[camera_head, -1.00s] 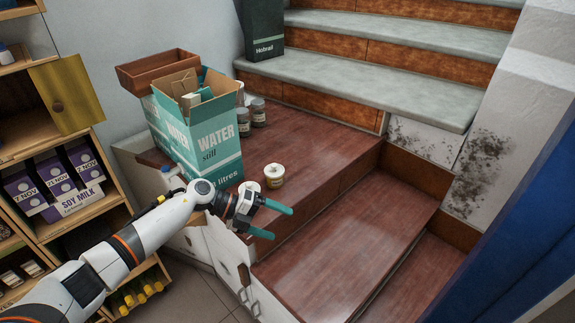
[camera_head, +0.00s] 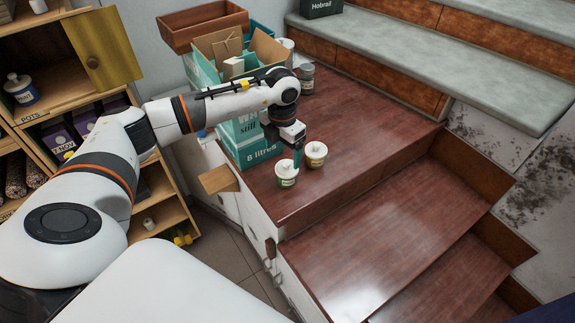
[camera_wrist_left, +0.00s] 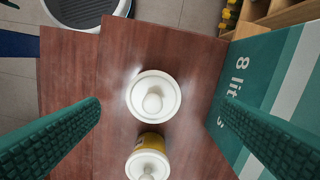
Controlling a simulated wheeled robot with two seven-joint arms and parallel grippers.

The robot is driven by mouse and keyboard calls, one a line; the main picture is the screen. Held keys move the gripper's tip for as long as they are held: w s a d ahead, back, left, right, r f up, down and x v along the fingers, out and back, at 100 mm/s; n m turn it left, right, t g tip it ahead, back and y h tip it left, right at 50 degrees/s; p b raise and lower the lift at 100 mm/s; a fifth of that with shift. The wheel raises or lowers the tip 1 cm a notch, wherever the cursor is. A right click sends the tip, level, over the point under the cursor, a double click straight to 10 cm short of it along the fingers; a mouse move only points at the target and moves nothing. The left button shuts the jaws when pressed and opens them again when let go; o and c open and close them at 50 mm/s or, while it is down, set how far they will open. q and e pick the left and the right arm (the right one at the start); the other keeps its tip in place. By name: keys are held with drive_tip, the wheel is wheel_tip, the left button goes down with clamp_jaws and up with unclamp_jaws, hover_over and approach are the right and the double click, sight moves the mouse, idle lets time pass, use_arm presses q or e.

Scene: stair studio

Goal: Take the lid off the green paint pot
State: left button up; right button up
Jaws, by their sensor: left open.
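The green paint pot (camera_head: 286,180) stands upright near the front edge of the dark wood landing, with its white knobbed lid (camera_wrist_left: 153,96) on. My left gripper (camera_head: 297,158) points down over it with its teal fingers open. In the left wrist view the lid lies between the two fingers, apart from both; the lid hides the pot's body there. A yellow-labelled pot (camera_head: 316,156) with a white lid stands close by, to the right and behind in the head view; it also shows in the wrist view (camera_wrist_left: 148,160). My right gripper is not in view.
A teal water carton (camera_head: 255,152) stands just left of the pots, close to my gripper. Grey jars (camera_head: 306,78) stand behind. The landing right of the pots is clear; it drops to lower steps (camera_head: 400,240). A wooden shelf unit (camera_head: 60,95) stands at the left.

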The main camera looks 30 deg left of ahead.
sight(286, 163)
use_arm(q)
drive_tip(key=f, duration=0.1)
drive_tip(key=f+p, duration=0.1)
drive_tip(key=f, duration=0.3)
drive_tip(key=shift+d, duration=0.35)
drive_tip(key=shift+w, duration=0.1)
drive_tip(key=c, duration=1)
